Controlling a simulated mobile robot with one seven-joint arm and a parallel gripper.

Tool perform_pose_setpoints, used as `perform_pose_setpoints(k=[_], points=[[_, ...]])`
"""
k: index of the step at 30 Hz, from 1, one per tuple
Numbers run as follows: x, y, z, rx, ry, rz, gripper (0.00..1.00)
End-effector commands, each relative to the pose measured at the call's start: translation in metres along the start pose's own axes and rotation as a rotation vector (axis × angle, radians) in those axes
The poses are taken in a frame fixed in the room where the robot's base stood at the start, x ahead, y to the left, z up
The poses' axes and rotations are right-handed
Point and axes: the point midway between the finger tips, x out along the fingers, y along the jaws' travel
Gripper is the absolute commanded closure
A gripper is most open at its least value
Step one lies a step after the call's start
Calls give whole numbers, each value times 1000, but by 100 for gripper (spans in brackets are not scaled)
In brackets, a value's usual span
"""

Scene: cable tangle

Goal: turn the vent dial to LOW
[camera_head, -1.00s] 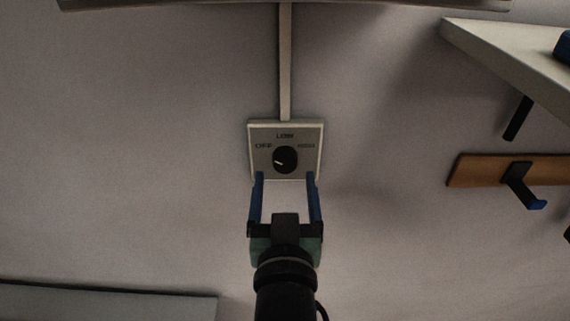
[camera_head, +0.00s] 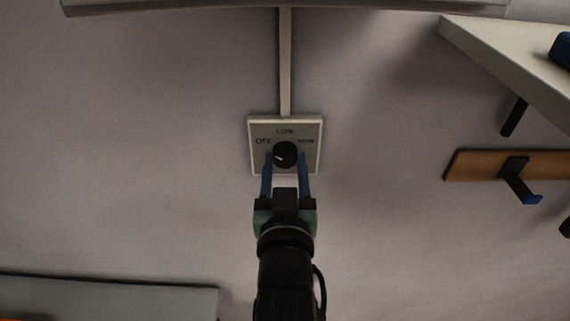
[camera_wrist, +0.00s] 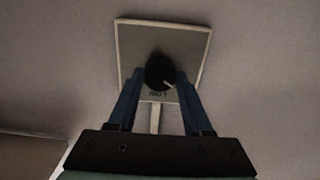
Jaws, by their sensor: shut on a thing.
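The vent dial (camera_head: 285,152) is a round black knob with a white pointer mark on a square pale plate (camera_head: 312,124) on the wall. The plate is marked OFF at left, LOW at top and HIGH at right.
A pale conduit (camera_head: 286,60) runs up the wall from the plate. At right are a pale shelf (camera_head: 500,50) and a wooden rail (camera_head: 470,166) with a dark, blue-tipped hook (camera_head: 519,180). A grey surface (camera_head: 110,300) lies at lower left. The wall around the plate is clear.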

Motion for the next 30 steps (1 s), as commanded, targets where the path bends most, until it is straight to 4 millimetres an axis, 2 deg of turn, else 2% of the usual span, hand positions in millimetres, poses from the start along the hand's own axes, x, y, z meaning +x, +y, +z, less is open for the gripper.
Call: perform_pose_setpoints(k=[1, 3, 14, 20, 30], points=[[0, 0, 0, 0, 0, 0, 90], [0, 0, 0, 0, 0, 0, 100], [0, 0, 0, 55, 0, 0, 100], [0, 0, 1, 177, 1, 0, 100], [0, 0, 0, 488, 1, 0, 100]])
